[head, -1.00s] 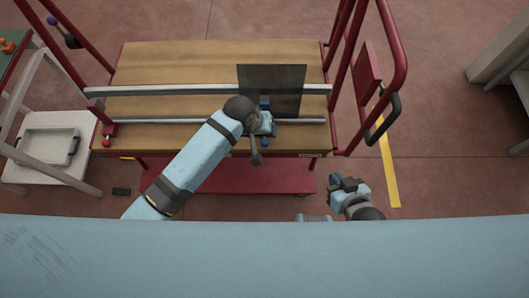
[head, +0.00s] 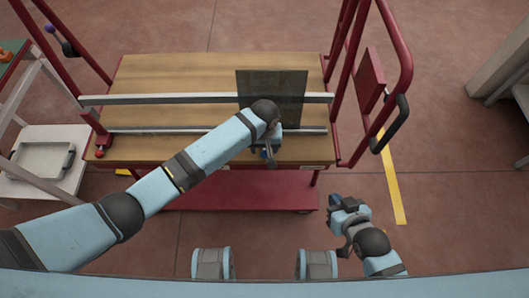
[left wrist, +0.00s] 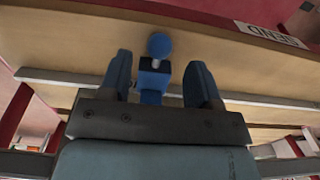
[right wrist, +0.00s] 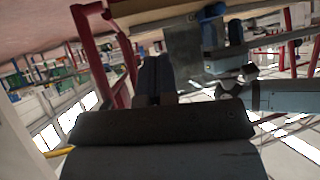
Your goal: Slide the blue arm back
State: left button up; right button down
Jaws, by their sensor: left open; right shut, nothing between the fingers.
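The blue arm (left wrist: 159,45), with a round blue knob and a black block, shows between the fingers of my left gripper (left wrist: 160,82) in the left wrist view. The fingers are open, one on each side of it; I cannot tell whether they touch it. In the head view my left gripper (head: 268,157) is at the front rail (head: 190,131), by the dark glass pane (head: 270,83), and mostly hides the blue arm. My right gripper (head: 335,204) is shut and empty, in front of the cart at the right. Its closed fingers (right wrist: 155,76) show in the right wrist view.
The wooden cart top (head: 165,75) carries a second, rear rail (head: 160,98). Red posts and a red frame (head: 405,60) with a black handle stand at the right. A white side table with a tray (head: 42,161) is at the left. The wood left of the pane is clear.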

aim_at(265, 152)
pick_arm(q)
jog(key=shift+f, duration=1.95)
grip_shut()
